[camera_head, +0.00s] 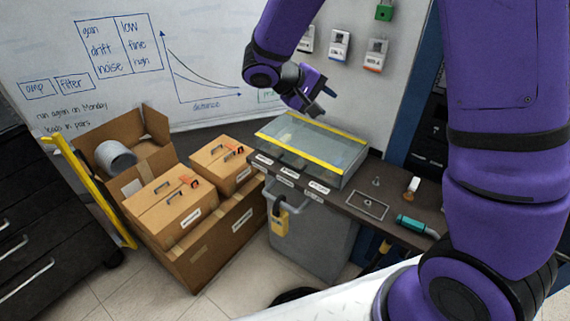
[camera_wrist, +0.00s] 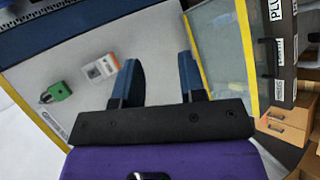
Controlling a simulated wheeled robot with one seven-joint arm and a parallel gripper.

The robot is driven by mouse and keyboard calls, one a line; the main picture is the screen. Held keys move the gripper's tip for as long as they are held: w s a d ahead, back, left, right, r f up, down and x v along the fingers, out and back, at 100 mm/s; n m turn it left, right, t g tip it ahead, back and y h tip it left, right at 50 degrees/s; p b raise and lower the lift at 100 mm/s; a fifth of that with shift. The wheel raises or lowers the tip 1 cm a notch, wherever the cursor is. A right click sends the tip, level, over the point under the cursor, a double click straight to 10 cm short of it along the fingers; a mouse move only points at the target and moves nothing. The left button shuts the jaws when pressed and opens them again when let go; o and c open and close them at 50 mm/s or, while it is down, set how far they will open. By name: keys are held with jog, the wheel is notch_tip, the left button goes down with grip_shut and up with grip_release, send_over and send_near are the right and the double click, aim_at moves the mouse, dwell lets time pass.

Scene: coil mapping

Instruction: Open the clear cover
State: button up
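The clear cover (camera_head: 312,146) is a transparent panel with yellow strips along its near and far edges. It lies on a shallow box on the dark bench and looks closed. My gripper (camera_head: 322,102) is above the far side of the cover, apart from it as far as I can tell. In the wrist view my gripper (camera_wrist: 159,62) is open, with two blue fingers apart and nothing between them. One yellow strip (camera_wrist: 246,60) runs to the right of the fingers there, and another runs at the lower left. What lies under the cover is unclear.
Cardboard boxes (camera_head: 180,208) stand left of the bench (camera_head: 385,212). A teal-handled tool (camera_head: 416,227) lies at the bench's right end. A yellow padlock (camera_head: 279,222) hangs at the grey bin. A green padlock (camera_head: 384,11) and small devices hang on the wall behind.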

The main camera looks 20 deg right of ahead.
jog(key=w+a+f+n+t+h, duration=0.1)
jog(key=w+a+f+t, duration=0.15)
jog(key=f, duration=0.45)
jog(key=w+a+f+n+t+h, duration=0.1)
jog(key=w+a+f+n+h, duration=0.1)
jog(key=w+a+f, duration=0.35)
jog(key=n+t+y, duration=0.1)
jog(key=n+t, duration=0.2)
jog(key=t, duration=0.2)
send_near(285, 163)
jog(key=x, duration=1)
jog(key=shift+w+d+f, duration=0.1)
jog(key=shift+w+f, duration=0.15)
jog(key=shift+f, duration=0.05)
jog(key=shift+c, duration=0.3)
grip_shut()
